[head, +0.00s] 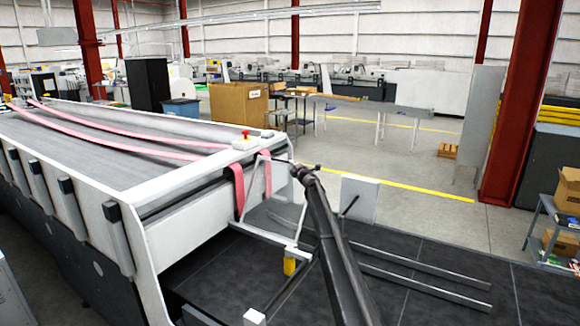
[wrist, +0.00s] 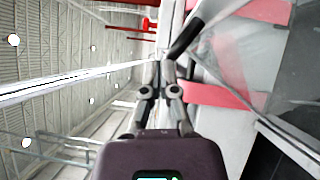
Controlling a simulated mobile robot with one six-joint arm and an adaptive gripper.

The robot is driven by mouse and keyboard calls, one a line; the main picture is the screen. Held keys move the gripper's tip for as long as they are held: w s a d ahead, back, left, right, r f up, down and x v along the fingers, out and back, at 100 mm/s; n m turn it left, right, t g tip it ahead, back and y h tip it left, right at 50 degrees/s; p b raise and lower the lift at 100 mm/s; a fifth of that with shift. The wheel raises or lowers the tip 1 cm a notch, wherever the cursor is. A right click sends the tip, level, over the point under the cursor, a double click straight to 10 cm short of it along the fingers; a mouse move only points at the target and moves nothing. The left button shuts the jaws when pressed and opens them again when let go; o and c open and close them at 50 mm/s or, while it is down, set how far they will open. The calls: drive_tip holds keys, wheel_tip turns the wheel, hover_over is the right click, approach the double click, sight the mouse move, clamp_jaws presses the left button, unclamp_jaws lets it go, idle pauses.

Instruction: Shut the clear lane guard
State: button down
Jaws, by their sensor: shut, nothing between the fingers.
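The clear lane guard (head: 274,240) is a see-through panel in a thin pale frame at the near end of the belt machine. It stands tilted up in front of the pink belts, and its clear pane is hard to make out. In the wrist view, the pane (wrist: 243,55) is on the right, with a dark bar (wrist: 186,38) at its upper left. My gripper (head: 298,170) is at the guard's upper right in the head view. In the wrist view, my gripper (wrist: 160,67) is shut and empty, its fingertips close to the dark bar; contact cannot be told.
Pink belts (head: 130,135) run along the machine bed. A red button (head: 245,134) sits on its corner. Steel rails (head: 420,281) extend right over a dark floor. A pale upright panel (head: 359,199) stands right of my arm. Open floor lies beyond.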

drive_tip(key=shift+w, duration=0.15)
idle(0.4)
drive_tip(key=s+d+r+p, duration=0.3)
drive_tip(key=s, duration=0.9)
drive_tip(key=shift+s+d, duration=0.15)
drive_tip(key=shift+s, duration=0.05)
